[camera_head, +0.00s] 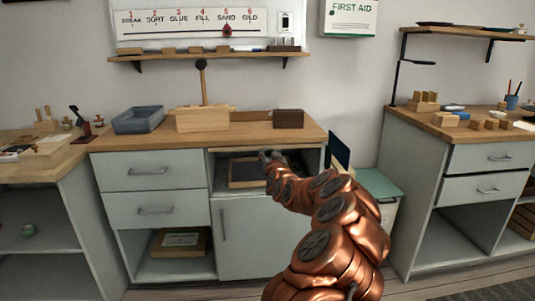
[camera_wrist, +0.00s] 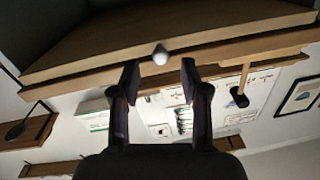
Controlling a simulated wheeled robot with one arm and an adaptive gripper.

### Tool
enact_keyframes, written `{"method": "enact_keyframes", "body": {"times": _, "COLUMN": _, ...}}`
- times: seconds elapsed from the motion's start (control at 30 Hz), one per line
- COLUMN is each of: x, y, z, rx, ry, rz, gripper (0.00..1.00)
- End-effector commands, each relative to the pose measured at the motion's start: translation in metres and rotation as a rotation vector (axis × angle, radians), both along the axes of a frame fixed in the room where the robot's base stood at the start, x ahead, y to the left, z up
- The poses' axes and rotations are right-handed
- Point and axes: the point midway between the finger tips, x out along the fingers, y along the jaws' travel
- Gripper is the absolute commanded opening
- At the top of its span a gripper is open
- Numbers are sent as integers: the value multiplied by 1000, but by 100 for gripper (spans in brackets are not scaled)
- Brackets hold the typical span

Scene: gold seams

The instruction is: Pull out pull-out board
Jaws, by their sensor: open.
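The pull-out board (camera_head: 297,147) is a thin wooden strip right under the worktop, above an open niche in the middle cabinet. The wrist view appears upside down and shows the board's underside and front edge (camera_wrist: 90,62), with a pale round knob (camera_wrist: 160,54) on that edge. My gripper (camera_head: 269,156) is in front of the niche, close to the board's front. In the wrist view my gripper (camera_wrist: 160,78) is open, its fingers apart to either side of the knob. Nothing is between the fingers; I cannot tell if they touch the board.
The wooden worktop (camera_head: 145,140) carries a grey tray (camera_head: 138,119), a wooden box (camera_head: 203,119) with a mallet-like handle, and a dark brown block (camera_head: 289,118). A dark flat item (camera_head: 247,174) lies in the niche. A green-lidded bin (camera_head: 378,184) stands right of the cabinet.

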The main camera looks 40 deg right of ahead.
Motion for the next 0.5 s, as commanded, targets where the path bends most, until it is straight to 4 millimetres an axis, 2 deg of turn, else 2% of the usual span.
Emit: {"method": "enact_keyframes", "body": {"times": 0.5, "x": 28, "y": -18, "z": -1, "rx": 0, "ry": 2, "rz": -1, "gripper": 45}}
